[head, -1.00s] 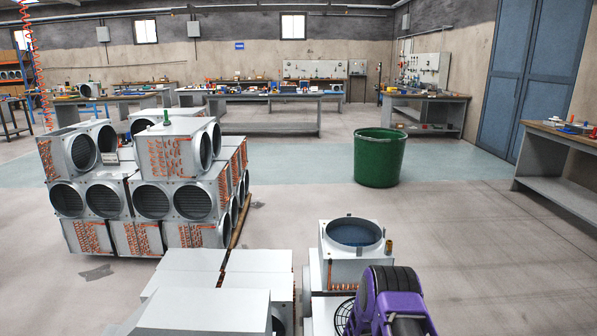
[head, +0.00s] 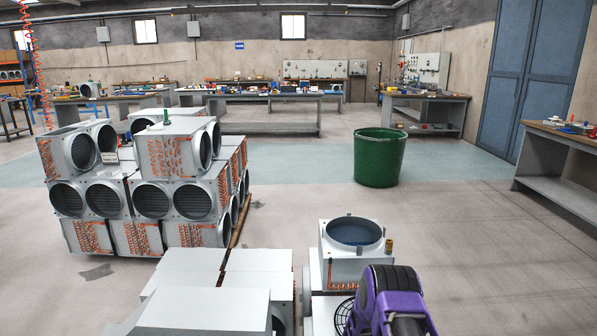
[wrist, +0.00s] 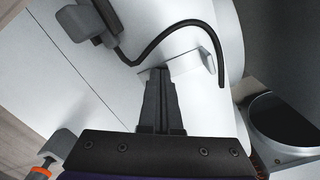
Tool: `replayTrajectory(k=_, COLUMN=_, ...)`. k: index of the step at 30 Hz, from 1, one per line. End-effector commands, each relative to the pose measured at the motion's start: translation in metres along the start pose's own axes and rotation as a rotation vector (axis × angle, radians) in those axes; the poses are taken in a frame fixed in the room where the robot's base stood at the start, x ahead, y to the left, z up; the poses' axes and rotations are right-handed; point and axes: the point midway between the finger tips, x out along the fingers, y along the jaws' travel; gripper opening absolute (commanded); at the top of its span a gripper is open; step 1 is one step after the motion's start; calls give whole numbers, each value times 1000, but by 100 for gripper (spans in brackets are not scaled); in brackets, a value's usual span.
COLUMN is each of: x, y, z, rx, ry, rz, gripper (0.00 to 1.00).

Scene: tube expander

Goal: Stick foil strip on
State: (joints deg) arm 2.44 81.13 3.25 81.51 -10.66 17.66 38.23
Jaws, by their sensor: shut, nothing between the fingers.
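My gripper (wrist: 158,72) is shut and empty in the wrist view, its dark fingers close together. Its tips are over or against a white surface (wrist: 100,95). A small pale, shiny flap (wrist: 192,66) stands just right of the fingertips; I cannot tell whether it is the foil strip or whether the fingers touch it. A thin black curved cable (wrist: 175,28) arches above the fingertips. In the head view, a grey metal unit (head: 345,268) with a round opening on top stands at the lower middle. My gripper is hidden in that view.
A round-mouthed metal part (wrist: 285,122) is at right in the wrist view. In the head view, stacked fan units (head: 150,200) stand at left and white boxes (head: 258,262) in front. A green bin (head: 380,160) stands on open floor. Workbenches (head: 270,115) line the back.

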Motion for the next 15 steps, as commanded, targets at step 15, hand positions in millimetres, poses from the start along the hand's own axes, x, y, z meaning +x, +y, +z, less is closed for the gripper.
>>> replayTrajectory(k=15, x=-20, y=0, z=0, rx=0, ry=0, rz=0, gripper=0)
